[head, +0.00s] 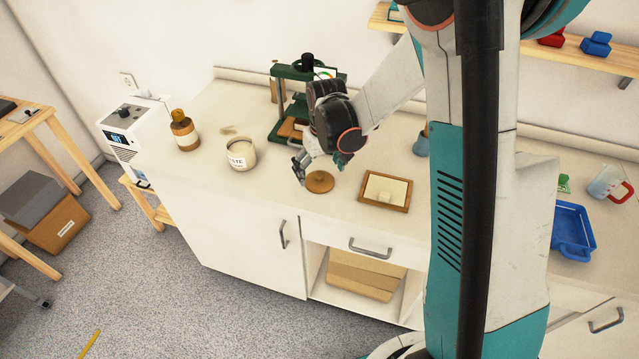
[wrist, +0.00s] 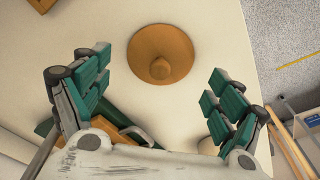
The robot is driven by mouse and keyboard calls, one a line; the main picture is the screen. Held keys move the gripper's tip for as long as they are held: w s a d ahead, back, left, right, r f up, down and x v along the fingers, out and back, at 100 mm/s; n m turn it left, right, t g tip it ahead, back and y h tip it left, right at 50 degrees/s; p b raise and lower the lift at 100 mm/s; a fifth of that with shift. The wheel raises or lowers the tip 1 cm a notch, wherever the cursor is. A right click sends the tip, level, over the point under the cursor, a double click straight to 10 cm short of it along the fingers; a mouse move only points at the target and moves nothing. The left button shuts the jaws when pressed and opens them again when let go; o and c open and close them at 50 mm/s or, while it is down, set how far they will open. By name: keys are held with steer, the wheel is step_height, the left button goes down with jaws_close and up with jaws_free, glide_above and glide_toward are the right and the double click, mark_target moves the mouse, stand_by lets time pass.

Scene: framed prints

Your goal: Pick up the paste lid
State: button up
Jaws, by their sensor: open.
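The paste lid (head: 319,182) is a round brown disc with a small knob, lying on the white counter (head: 225,205) near its front edge. In the wrist view the lid (wrist: 160,54) lies knob up, beyond and between my fingertips. My gripper (head: 322,171) is just above and behind the lid in the head view. In the wrist view my gripper (wrist: 160,90) has its green-padded fingers spread wide and holds nothing. The paste jar (head: 241,155), a white labelled pot, stands open to the left of the lid.
A framed tray (head: 385,191) lies right of the lid. A green press (head: 283,100) stands behind my gripper. A brown bottle (head: 184,130) stands at the left. A blue tray (head: 573,231) is far right. Counter between jar and lid is clear.

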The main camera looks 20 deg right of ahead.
step_height(320, 180, down, 2)
steer(key=shift+w+f, duration=0.15)
steer(key=shift+f, duration=0.1)
steer(key=shift+c, duration=0.6)
steer(key=shift+r, duration=0.1)
steer(key=c, duration=1.3)
